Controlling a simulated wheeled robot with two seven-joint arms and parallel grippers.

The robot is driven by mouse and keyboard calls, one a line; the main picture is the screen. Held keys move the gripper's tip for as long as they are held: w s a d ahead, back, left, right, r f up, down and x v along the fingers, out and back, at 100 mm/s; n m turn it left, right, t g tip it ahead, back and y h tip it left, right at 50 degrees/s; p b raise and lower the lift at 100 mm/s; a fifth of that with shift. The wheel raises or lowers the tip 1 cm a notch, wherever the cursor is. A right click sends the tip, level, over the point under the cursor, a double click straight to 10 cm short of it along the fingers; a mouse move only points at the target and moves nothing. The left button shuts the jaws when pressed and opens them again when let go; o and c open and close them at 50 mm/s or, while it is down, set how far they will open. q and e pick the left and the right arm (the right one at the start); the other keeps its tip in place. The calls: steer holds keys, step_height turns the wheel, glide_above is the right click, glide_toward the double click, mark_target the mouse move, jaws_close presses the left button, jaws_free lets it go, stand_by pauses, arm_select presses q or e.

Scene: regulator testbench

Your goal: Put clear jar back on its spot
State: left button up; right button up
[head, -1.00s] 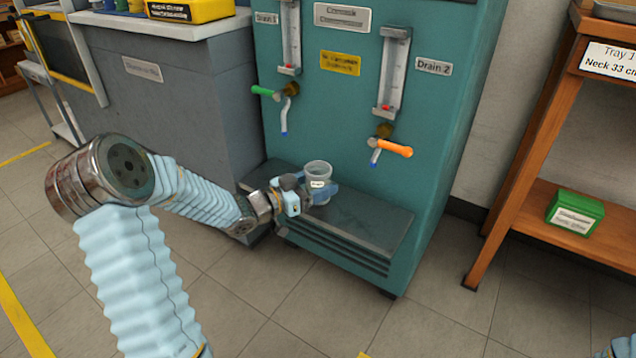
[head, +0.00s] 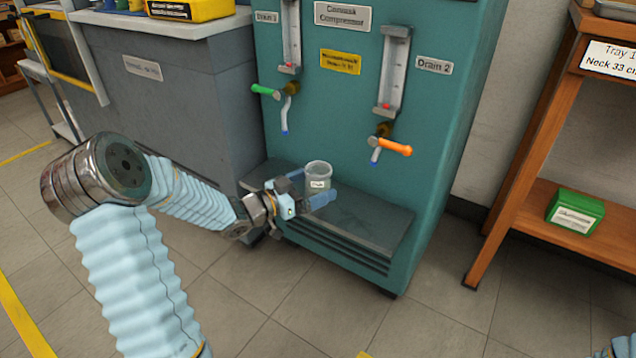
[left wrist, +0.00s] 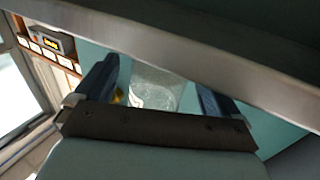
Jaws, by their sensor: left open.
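The clear jar (head: 318,176) with a small white label stands upright on the dark ledge (head: 372,228) at the foot of the teal compressor cabinet. It also shows in the left wrist view (left wrist: 157,88). My left gripper (head: 308,191) is open at the jar's near left side, one finger to the left and one in front. In the left wrist view the jar appears between the two spread fingers, with visible gaps on both sides. My right gripper is not in view.
Above the ledge are a green-handled drain tap (head: 266,90) and an orange-handled one (head: 394,147). A grey counter (head: 200,100) stands left. A wooden rack (head: 540,130) with a green box (head: 574,212) stands right. The ledge right of the jar is clear.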

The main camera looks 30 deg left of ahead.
arm_select(q)
steer(key=p+v, duration=0.2)
steer(key=v, duration=1)
steer(key=shift+s, duration=0.2)
steer(key=shift+a+r, duration=0.1)
